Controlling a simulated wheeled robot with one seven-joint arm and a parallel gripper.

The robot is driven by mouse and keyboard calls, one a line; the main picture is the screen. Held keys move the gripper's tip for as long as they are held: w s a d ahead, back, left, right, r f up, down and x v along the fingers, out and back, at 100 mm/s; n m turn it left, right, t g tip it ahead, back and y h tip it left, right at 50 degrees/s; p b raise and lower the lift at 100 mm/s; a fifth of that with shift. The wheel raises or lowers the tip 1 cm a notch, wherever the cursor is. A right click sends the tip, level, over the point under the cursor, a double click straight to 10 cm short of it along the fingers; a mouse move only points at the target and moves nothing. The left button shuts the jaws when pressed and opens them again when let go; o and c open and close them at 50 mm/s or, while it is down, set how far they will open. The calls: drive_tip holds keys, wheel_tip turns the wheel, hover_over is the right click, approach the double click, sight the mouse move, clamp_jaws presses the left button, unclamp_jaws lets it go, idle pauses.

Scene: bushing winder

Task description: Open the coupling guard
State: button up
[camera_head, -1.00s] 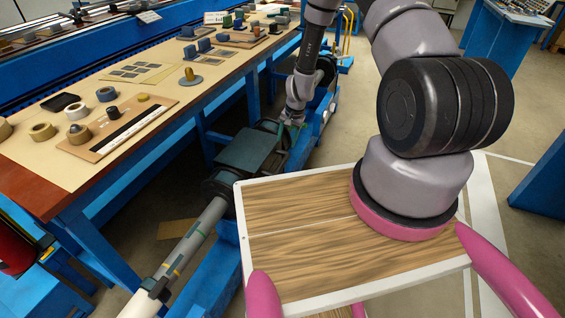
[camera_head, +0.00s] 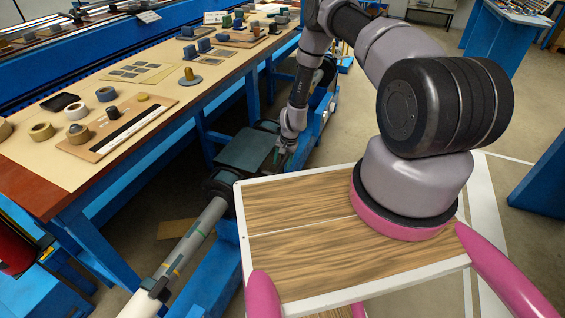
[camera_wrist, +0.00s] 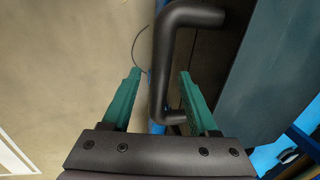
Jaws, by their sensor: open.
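The coupling guard (camera_head: 245,150) is a dark grey-green box lid over the shaft line, beside the blue bench, and looks closed. In the wrist view its flat face (camera_wrist: 275,75) fills the right side. A black bar handle (camera_wrist: 164,65) stands off the guard. My gripper (camera_wrist: 160,72) is open, with one green finger on each side of the handle; I see no clear contact. In the head view my gripper (camera_head: 279,156) is at the guard's right edge, small, and the handle cannot be made out there.
The workbench (camera_head: 130,150) with tape rolls and small parts runs along the left. A pale shaft (camera_head: 190,243) extends toward me from the guard. My wood-topped base fills the lower middle. Open floor lies to the right.

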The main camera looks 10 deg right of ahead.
clamp_jaws()
drive_tip(key=shift+r, duration=0.1)
idle(1.3)
